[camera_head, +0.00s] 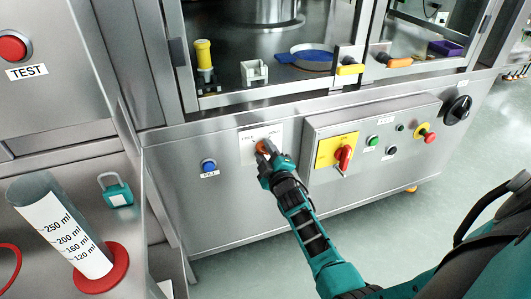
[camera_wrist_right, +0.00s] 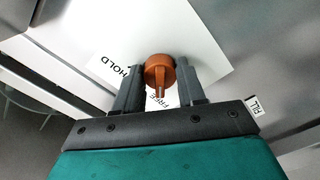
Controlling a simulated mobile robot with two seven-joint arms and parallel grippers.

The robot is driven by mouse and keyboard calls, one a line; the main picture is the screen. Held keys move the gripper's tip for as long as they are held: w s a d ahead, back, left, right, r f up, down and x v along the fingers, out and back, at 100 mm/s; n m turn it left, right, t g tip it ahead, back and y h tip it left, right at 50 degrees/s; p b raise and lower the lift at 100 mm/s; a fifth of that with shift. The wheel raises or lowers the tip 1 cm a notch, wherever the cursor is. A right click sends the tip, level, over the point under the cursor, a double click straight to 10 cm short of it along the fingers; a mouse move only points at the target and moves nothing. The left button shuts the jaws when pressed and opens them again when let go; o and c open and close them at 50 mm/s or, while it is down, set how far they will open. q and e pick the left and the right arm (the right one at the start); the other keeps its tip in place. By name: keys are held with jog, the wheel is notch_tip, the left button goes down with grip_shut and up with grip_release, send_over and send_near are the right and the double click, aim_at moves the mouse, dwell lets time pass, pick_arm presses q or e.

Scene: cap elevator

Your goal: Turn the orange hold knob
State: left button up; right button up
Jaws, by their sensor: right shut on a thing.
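The orange hold knob (camera_head: 262,147) sits on a white label plate on the steel front panel. In the right wrist view the knob (camera_wrist_right: 160,72) shows its round orange body and a narrow pointer toward the word FREE, with HOLD to its left. My right gripper (camera_head: 264,155) reaches the panel from below. In the right wrist view its two fingers (camera_wrist_right: 160,85) are shut on the knob, one on each side. In the head view the gripper partly hides the knob. My left gripper is not in view.
A blue button (camera_head: 208,166) is left of the knob. A control box with a red switch (camera_head: 344,158) on yellow stands close to the right of my gripper. A measuring cylinder (camera_head: 62,228) and teal padlock (camera_head: 117,193) are at the left.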

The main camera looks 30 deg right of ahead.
dwell(0.3)
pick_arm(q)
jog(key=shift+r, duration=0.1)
pick_arm(e)
jog(key=o, duration=1.1)
jog(key=shift+c, duration=0.2)
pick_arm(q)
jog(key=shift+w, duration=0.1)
pick_arm(e)
jog(key=shift+s, duration=0.15)
